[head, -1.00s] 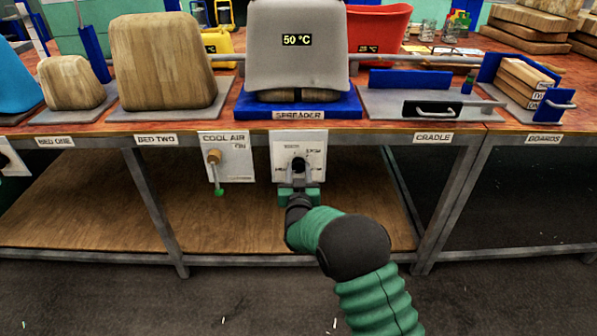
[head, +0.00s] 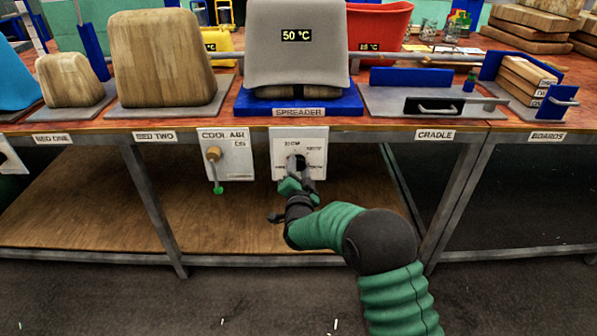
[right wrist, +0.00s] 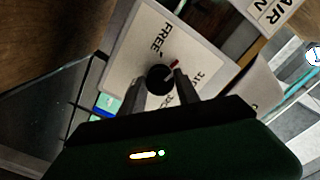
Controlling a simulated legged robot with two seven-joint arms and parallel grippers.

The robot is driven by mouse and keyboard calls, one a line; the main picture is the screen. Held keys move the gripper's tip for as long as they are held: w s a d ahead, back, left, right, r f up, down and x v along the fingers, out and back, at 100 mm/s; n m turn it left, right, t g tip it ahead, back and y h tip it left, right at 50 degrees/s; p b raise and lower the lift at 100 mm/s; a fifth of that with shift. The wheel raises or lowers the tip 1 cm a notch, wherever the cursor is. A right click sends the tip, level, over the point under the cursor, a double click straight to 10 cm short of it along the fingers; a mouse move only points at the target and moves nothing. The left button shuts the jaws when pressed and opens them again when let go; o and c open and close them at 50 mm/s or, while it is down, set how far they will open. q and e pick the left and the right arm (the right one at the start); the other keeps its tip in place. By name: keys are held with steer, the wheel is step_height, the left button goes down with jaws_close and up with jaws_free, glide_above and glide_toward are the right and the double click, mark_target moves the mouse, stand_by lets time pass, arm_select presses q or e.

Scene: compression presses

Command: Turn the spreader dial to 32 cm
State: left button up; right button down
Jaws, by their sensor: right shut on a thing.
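The spreader dial (right wrist: 159,80) is a black round knob with a red pointer on a white panel (head: 317,140) below the SPREADER label. In the right wrist view the panel reads FREE on one side; its other markings are too small or cut off to read surely. My right gripper (head: 299,166) is at the panel, its fingers shut on the dial, and it is tilted. In the right wrist view the two fingers (right wrist: 160,88) lie on either side of the knob. The gripper partly hides the dial in the head view. My left gripper is out of view.
The grey spreader block (head: 297,55) on its blue base reads 50 °C above. The COOL AIR panel (head: 227,165) with a brown knob is just left of the dial panel. A table leg (head: 455,190) stands to the right; the lower wooden shelf is bare.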

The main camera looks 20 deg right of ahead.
steer(key=m, duration=0.1)
steer(key=m+b, duration=0.1)
steer(key=m, duration=0.2)
steer(key=shift+f+m+b, duration=0.25)
steer(key=shift+m+b, duration=0.1)
steer(key=shift+m, duration=0.05)
steer(key=m+b, duration=0.1)
steer(key=m, duration=0.2)
steer(key=shift+m+b, duration=0.3)
steer(key=shift+b, duration=0.05)
steer(key=m+b, duration=0.2)
steer(key=m, duration=0.1)
steer(key=shift+f+m, duration=0.1)
steer(key=shift+m, duration=0.2)
steer(key=m+b, duration=0.2)
steer(key=m, duration=0.1)
steer(key=shift+d+f+m, duration=0.1)
steer(key=shift+m, duration=0.2)
steer(key=m+b, duration=0.4)
steer(key=m, duration=0.2)
steer(key=shift+s+f+b, duration=0.1)
steer(key=shift+b, duration=0.2)
steer(key=shift+m+b, duration=1.1)
steer(key=shift+m, duration=0.5)
steer(key=shift+r, duration=0.2)
